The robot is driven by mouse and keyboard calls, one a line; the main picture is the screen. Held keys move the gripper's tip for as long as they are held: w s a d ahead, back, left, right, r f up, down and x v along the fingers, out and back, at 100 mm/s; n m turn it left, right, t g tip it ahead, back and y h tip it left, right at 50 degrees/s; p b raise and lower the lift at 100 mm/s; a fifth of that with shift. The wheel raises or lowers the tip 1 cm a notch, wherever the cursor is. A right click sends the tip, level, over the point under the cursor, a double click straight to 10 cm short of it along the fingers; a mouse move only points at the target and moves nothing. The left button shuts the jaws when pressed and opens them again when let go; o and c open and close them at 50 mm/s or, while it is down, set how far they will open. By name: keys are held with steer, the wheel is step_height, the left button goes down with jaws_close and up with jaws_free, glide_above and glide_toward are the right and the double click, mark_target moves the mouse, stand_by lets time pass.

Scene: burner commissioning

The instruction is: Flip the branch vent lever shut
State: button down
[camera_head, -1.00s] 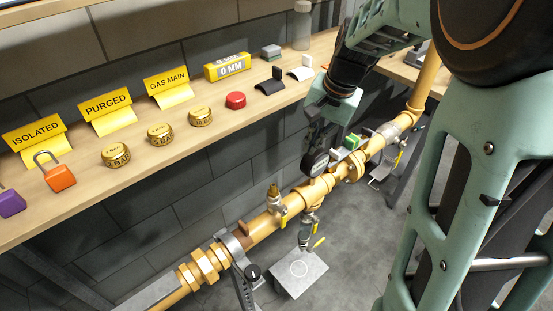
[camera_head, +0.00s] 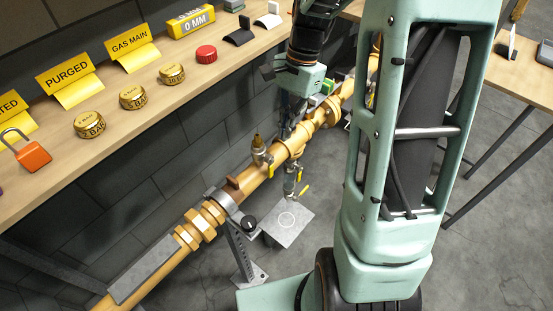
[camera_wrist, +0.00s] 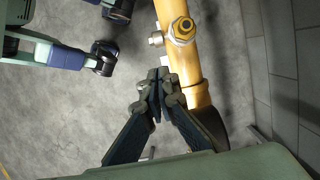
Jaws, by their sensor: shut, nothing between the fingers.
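My gripper (camera_head: 286,134) is shut and empty, pointing down just above the yellow gas pipe (camera_head: 255,176) near its branch tee. It also shows in the wrist view (camera_wrist: 158,80), its fingertips together beside the pipe (camera_wrist: 175,50). A small yellow lever (camera_head: 303,190) sits on the valve (camera_head: 290,185) hanging below the tee. I cannot tell which is the branch vent lever. The wrist view shows a brass-topped fitting (camera_wrist: 182,28) on the pipe; no lever is clear there.
A wooden shelf (camera_head: 130,137) behind the pipe holds yellow signs, brass caps, a red cap (camera_head: 206,54) and an orange padlock (camera_head: 33,155). A grey plate (camera_head: 288,223) with a ring mark lies below the tee. A pipe stand (camera_head: 240,250) is left of it.

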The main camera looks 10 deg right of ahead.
mark_target(273, 167)
steer(key=x, duration=1)
steer(key=shift+b, duration=0.4)
steer(key=shift+a+f+g+y+p, duration=0.15)
steer(key=shift+g+y+p, duration=0.25)
steer(key=shift+y+p, duration=0.15)
steer(key=shift+s+a+f, duration=0.3)
steer(key=shift+s+a, duration=0.05)
steer(key=shift+a, duration=0.1)
steer(key=shift+r+p, duration=0.65)
steer(key=shift+r, duration=0.15)
